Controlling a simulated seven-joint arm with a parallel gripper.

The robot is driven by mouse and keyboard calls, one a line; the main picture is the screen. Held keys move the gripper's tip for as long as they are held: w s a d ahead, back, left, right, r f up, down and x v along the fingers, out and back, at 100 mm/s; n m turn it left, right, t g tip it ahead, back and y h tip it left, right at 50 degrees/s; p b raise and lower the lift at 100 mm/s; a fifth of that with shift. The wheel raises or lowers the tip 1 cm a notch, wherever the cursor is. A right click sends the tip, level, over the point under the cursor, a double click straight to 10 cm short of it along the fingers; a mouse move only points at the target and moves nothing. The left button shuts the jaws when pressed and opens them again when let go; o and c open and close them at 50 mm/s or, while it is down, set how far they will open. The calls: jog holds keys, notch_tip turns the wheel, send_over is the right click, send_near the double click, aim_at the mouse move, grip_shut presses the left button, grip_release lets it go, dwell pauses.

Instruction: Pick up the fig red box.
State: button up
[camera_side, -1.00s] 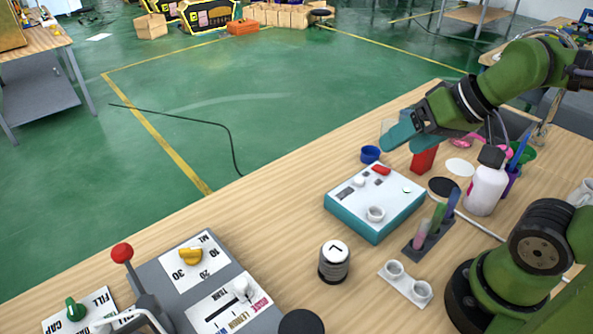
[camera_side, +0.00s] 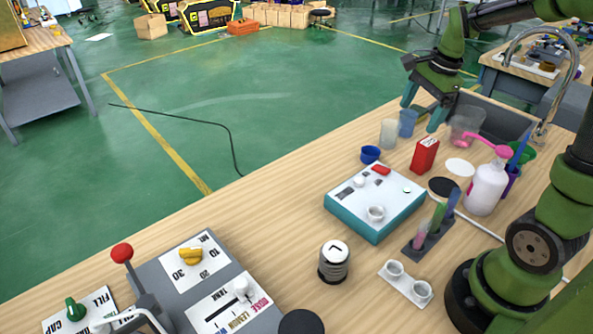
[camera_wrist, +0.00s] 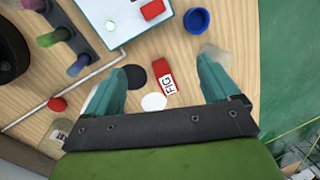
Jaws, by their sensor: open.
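The fig red box (camera_side: 424,155) stands upright on the wooden table, behind the teal-edged white device. In the wrist view the red box (camera_wrist: 164,78) shows its white FIG label and lies between my two fingers, nearer the left one. My gripper (camera_side: 423,114) is open and empty, with teal fingers pointing down, above and behind the box near the table's far edge. In the wrist view my gripper (camera_wrist: 160,82) has its fingers wide apart. Nothing touches the box.
A blue cup (camera_side: 370,154) is left of the box. A clear cup (camera_side: 388,133) and a light blue cup (camera_side: 407,123) stand near the fingers. A white pump bottle (camera_side: 486,188) is to the right. The white device (camera_side: 350,205) sits in front.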

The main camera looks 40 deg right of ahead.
aim_at(427, 141)
jog(key=d+m+g, duration=0.2)
jog(key=d+m, duration=0.7)
jog(key=m, duration=0.7)
notch_tip(427, 141, down, 11)
jog(key=shift+f, duration=0.1)
jog(key=shift+s+d+f, duration=0.1)
jog(key=shift+f, duration=2.9)
jog(key=shift+c, duration=0.4)
jog(key=shift+r, duration=0.1)
jog(key=c, duration=1)
